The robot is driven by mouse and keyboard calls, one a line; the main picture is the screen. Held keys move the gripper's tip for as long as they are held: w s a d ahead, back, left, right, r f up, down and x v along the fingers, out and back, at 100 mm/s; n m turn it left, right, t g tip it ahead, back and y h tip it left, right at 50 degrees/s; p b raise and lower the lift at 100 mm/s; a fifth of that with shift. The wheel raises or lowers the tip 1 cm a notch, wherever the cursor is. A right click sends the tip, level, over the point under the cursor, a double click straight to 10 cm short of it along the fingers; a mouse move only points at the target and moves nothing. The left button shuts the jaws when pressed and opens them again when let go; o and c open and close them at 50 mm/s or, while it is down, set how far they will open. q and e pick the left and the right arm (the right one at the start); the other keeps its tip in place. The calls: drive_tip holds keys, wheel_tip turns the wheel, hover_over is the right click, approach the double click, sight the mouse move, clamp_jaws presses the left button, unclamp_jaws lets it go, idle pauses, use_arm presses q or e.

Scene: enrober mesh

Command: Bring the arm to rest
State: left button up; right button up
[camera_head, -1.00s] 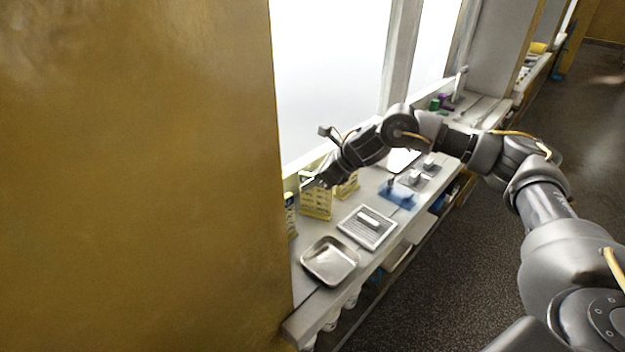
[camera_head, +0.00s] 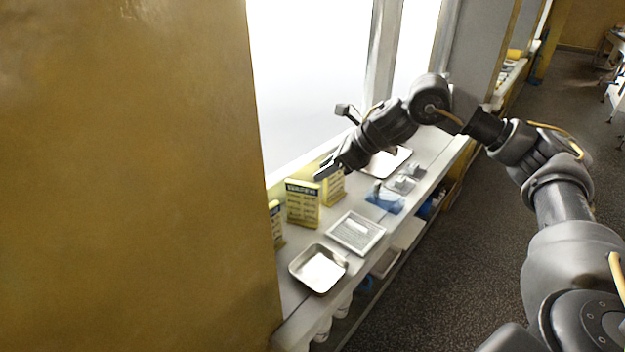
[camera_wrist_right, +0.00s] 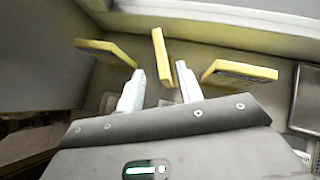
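My right gripper (camera_head: 324,171) hangs in the air above the back of the counter (camera_head: 290,295), just above and right of a yellow box (camera_head: 302,202) in the head view. In the right wrist view its two pale fingers (camera_wrist_right: 160,88) stand apart with nothing between them. A yellow box (camera_wrist_right: 161,55) lies beyond the gap, with other yellow pieces to either side. A framed mesh tray (camera_head: 341,242) with a light bar on it lies on the counter. My left gripper is not in view.
A shallow metal pan (camera_head: 300,268) sits at the counter's near end. A blue item (camera_head: 385,201) and small pale blocks (camera_head: 404,183) lie farther along, before another tray (camera_head: 404,154). A yellow-brown wall (camera_head: 130,180) fills the left; dark floor (camera_head: 450,270) is open at right.

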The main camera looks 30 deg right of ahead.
drive_tip(key=shift+v, duration=0.9)
